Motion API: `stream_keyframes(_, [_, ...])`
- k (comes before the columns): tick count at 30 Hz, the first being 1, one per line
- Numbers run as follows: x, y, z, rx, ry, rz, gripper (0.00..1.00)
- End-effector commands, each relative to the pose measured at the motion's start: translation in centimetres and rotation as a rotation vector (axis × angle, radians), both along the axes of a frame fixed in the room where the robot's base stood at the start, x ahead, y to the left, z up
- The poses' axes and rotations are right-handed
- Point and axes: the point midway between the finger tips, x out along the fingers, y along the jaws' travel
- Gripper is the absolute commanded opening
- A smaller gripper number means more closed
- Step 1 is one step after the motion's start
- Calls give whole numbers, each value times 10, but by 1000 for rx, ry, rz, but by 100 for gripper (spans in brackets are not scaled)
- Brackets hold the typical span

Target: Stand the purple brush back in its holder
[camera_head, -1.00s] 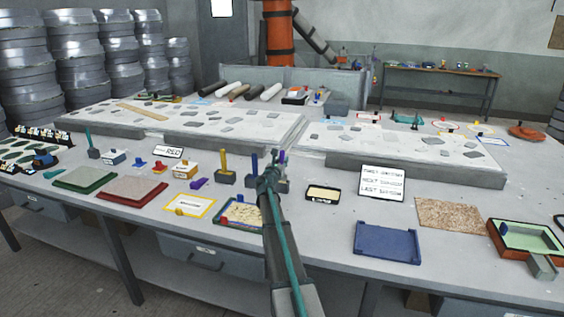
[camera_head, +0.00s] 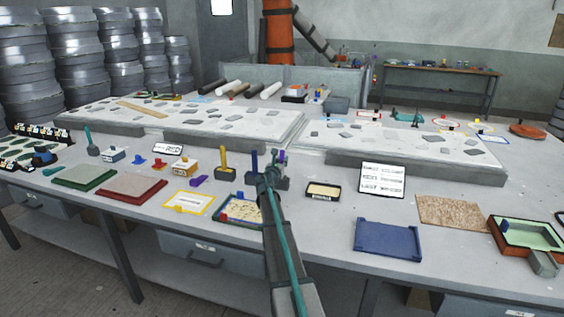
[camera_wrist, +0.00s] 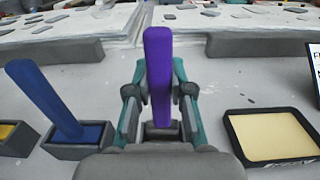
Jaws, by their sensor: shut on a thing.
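The purple brush (camera_wrist: 159,75) stands nearly upright between the fingers of my gripper (camera_wrist: 160,98) in the wrist view. My gripper is shut on its handle. A grey holder (camera_wrist: 163,134) shows low between the fingers, at the brush's lower end; the fingers hide much of it, and I cannot tell how deep the brush sits. In the head view a bit of the purple brush (camera_head: 282,157) shows above my gripper (camera_head: 270,176), beside the grey holder (camera_head: 284,184).
A blue brush (camera_wrist: 42,97) leans in its holder (camera_wrist: 80,148) to the left. A black-rimmed tray (camera_wrist: 272,134) lies close on the right. A yellow brush (camera_head: 223,160) stands further left. A grey slab (camera_wrist: 238,46) lies behind.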

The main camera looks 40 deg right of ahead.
Motion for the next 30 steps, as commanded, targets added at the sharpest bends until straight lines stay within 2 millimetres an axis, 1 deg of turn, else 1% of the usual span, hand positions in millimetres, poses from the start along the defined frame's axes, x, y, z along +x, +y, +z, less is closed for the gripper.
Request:
stream_keyframes(14, [0,0,0,0,0,0,0])
stream_keyframes(15, [0,0,0,0,0,0,28])
stream_keyframes(19, [0,0,0,0,0,0,49])
stream_keyframes(30, [-1,1,0,0,0,0,50])
